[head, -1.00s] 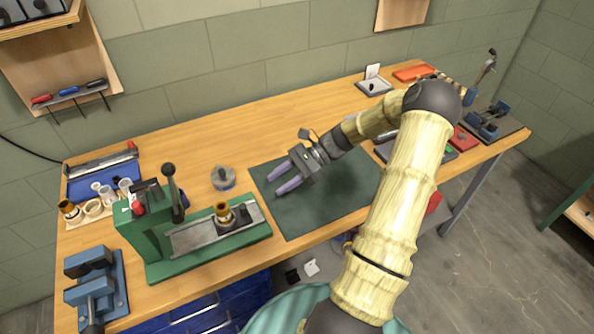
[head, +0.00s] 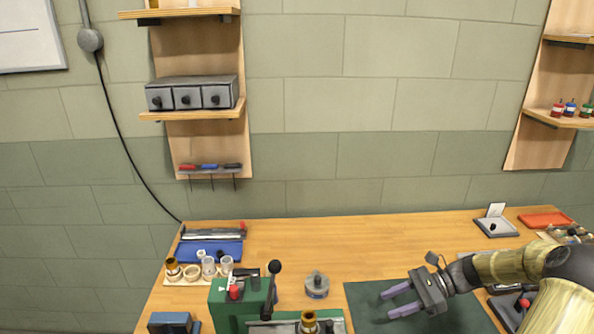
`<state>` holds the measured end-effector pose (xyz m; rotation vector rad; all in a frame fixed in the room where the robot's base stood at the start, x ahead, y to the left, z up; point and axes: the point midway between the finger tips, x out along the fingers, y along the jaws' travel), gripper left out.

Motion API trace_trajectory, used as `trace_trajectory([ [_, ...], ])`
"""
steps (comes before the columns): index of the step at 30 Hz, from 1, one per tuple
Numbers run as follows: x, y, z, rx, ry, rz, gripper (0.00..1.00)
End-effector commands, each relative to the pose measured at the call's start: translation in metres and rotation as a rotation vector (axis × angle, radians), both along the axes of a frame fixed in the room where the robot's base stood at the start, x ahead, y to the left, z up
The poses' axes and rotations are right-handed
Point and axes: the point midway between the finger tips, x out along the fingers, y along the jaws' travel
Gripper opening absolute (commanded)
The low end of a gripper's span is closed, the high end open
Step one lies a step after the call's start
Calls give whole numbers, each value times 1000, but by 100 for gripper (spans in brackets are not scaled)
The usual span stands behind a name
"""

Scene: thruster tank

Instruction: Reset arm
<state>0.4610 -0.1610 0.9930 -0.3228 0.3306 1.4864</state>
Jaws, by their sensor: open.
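My gripper (head: 392,303) is in the lower right of the head view, above the dark green mat (head: 362,298) on the workbench. Its two purple-grey fingers point left and stand apart, with nothing between them. My arm reaches in from the right edge of the picture, bent at a dark joint. The lower part of the arm is out of the frame.
The wooden bench (head: 290,240) holds a green press (head: 228,305), a round grey metal part (head: 317,285), a blue tray (head: 210,250) and small cups at left. A grey tray (head: 497,228) and an orange tray (head: 545,219) lie at back right. Shelves hang on the wall.

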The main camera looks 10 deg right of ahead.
Motion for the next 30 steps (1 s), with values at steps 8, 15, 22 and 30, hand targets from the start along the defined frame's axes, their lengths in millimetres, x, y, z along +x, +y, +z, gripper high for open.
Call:
trace_trajectory([
  [8, -16, 62, -4, -310, -93, 267, 41],
  [15, -45, 103, 4, -627, -291, 593, 41],
  [22, -73, 127, 26, -867, -547, 904, 41],
  [30, -104, 152, 59, -1062, -903, 1233, 41],
])
